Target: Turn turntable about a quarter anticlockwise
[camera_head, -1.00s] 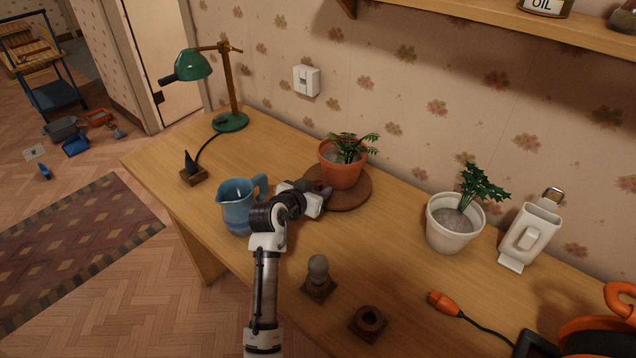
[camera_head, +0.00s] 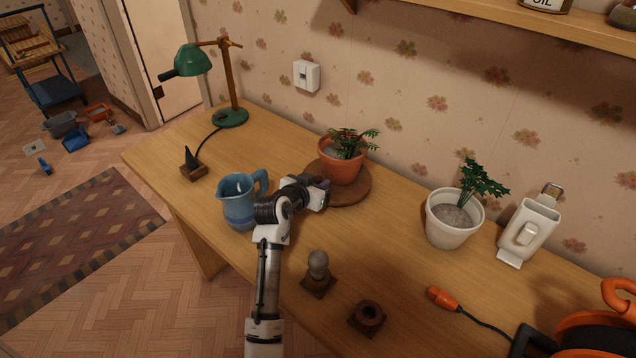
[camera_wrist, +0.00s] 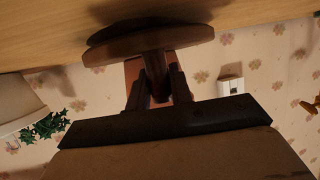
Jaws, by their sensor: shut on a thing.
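The turntable (camera_head: 357,192) is a round brown wooden disc on the desk. A terracotta pot (camera_head: 342,170) with a leafy green plant stands on it. My gripper (camera_head: 324,184) is at the disc's near left edge, beside the pot. In the wrist view, which looks upside down, the turntable (camera_wrist: 190,42) is at the top. There my gripper (camera_wrist: 158,88) has its two dark fingers shut on a brown upright handle (camera_wrist: 155,66) at the disc's edge. The pot shows partly behind the fingers. In the head view my gripper hides the handle.
A blue jug (camera_head: 237,205) stands close to my arm on the left. A green lamp (camera_head: 232,117) is at the back left. A white pot (camera_head: 452,222) with a plant stands to the right. A knobbed dark block (camera_head: 318,275) and a ring-topped block (camera_head: 367,318) are in front.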

